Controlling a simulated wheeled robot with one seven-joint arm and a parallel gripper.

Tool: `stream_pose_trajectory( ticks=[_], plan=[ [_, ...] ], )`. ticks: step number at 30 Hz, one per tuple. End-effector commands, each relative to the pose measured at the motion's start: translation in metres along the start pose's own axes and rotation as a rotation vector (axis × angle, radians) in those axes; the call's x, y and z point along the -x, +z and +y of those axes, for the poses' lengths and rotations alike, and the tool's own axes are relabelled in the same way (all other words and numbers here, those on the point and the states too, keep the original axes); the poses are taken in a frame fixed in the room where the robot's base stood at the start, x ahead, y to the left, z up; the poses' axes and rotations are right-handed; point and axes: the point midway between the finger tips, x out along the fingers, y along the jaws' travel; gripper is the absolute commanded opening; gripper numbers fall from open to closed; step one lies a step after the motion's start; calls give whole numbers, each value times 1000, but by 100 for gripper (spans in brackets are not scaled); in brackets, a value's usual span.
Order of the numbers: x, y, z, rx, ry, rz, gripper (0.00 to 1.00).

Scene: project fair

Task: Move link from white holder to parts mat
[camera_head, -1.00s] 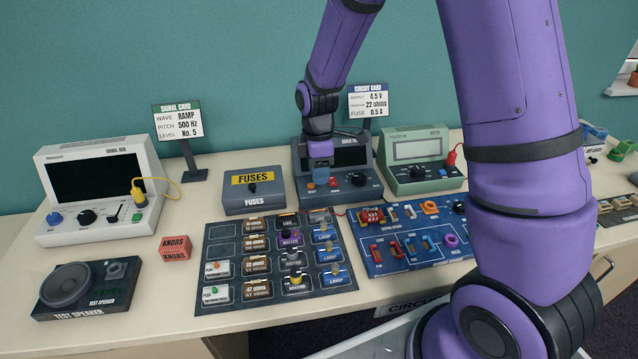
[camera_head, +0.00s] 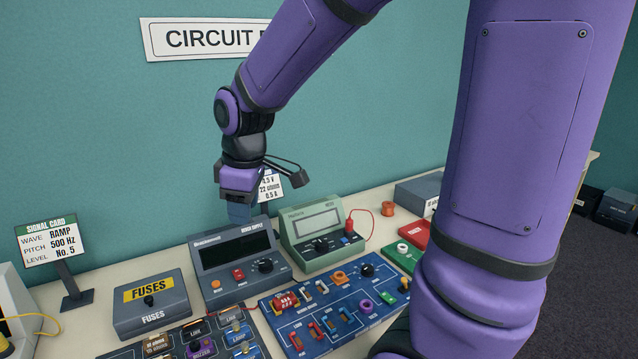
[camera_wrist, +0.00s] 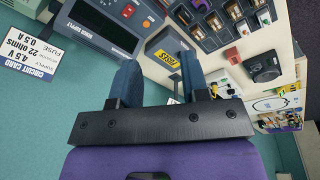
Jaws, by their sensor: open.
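My gripper (camera_head: 240,212) is open and empty, high above the bench near the grey bench supply. Its two blue fingers are apart in the wrist view (camera_wrist: 158,68). The dark parts mat (camera_head: 170,332) lies at the bottom edge of the head view, partly cut off; its printed cells hold several parts. It also shows at the top of the wrist view. The blue circuit board (camera_head: 345,320) lies to its right, carrying several small coloured U-shaped pieces and holders. I cannot tell which one is the link in the white holder.
The grey bench supply (camera_head: 236,262) and green meter (camera_head: 318,234) stand behind the board. The fuses box (camera_head: 150,304) is left of the supply. A circuit card (camera_head: 270,186) stands behind my gripper, and a signal card (camera_head: 48,243) is at far left.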

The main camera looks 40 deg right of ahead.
Motion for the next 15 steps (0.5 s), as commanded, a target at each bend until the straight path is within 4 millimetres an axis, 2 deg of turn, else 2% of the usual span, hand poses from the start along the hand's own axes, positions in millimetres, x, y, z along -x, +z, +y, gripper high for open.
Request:
stream_pose_trajectory(
  ticks=[1, 6, 15],
  plan=[
    [14, 8, -4, -45, 17, 18, 42],
    [49, 35, -20, -207, 56, 69, 42],
    [96, 85, -53, -492, 110, 172, 42]
  ],
)
